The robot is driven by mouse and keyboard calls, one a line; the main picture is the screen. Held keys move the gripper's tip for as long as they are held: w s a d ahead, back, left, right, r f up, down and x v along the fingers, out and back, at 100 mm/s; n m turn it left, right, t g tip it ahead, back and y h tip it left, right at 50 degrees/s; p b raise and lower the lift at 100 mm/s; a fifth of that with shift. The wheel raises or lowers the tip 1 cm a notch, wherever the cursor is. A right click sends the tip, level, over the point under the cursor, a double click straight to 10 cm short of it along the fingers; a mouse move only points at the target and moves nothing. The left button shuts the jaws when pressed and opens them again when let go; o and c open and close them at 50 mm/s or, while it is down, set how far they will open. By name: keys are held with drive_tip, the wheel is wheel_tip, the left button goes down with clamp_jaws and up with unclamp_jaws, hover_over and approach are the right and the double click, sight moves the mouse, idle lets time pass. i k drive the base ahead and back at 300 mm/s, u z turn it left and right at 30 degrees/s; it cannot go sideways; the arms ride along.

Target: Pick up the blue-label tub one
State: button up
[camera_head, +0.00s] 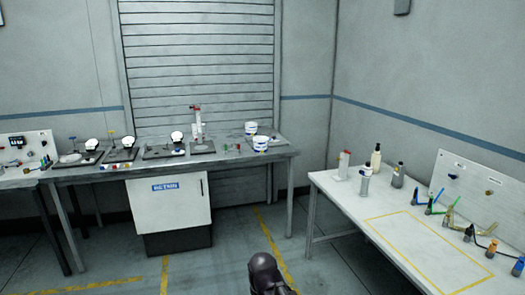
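Two small white tubs stand at the right end of the long grey bench against the back wall. The nearer tub (261,142) has a blue patch on its front and sits close to the bench's front edge. The farther tub (251,128) stands just behind it and to the left, with a dark bluish mark on its side. Both are too small to read. A dark rounded part of my arm shows at the bottom middle, far from the tubs. My gripper's fingers are not in view.
The grey bench (225,158) also holds several dark stations and a tall white device (198,125). A white cabinet (168,205) is below. A white table (345,205) with bottles and tools stands at right. Floor between them is clear.

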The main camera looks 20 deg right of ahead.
sight(260, 143)
drive_tip(key=z, duration=0.65)
drive_tip(key=i, duration=1.35)
drive_tip(key=z, duration=0.5)
drive_tip(key=i, duration=0.95)
drive_tip(key=u, duration=0.4)
drive_tip(key=i, duration=0.75)
drive_tip(key=u, duration=0.9)
drive_tip(key=i, duration=0.75)
drive_tip(key=u, duration=0.35)
